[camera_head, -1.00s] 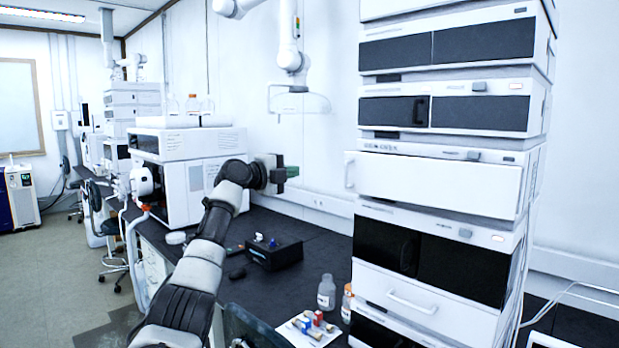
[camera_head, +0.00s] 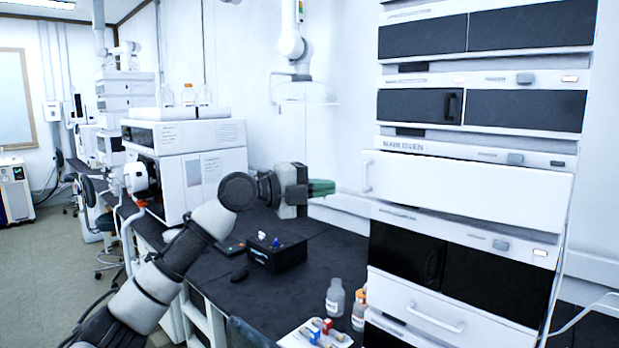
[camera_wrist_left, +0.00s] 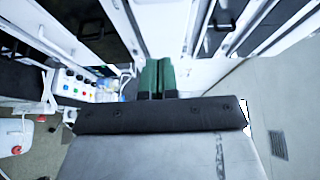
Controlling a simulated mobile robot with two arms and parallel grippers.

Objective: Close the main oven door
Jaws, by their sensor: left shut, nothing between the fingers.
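The main oven (camera_head: 405,147) is a labelled unit in the tall stack at the right of the head view. Its white door (camera_head: 470,190) has a vertical handle (camera_head: 367,176) at its left end. The door's left end juts past the stack's left side, so it appears ajar; how wide is hard to tell. My left gripper (camera_head: 325,187) has green fingers, shut and empty, left of the handle with a visible gap. The shut fingers also show in the left wrist view (camera_wrist_left: 158,76), with white panels beyond. My right gripper is out of view.
Below the oven is a unit with dark doors (camera_head: 490,283) and a drawer handle (camera_head: 436,318). A black box (camera_head: 277,252), bottles (camera_head: 335,298) and a tray of vials (camera_head: 300,340) sit on the dark bench. Open air lies between my left gripper and the stack.

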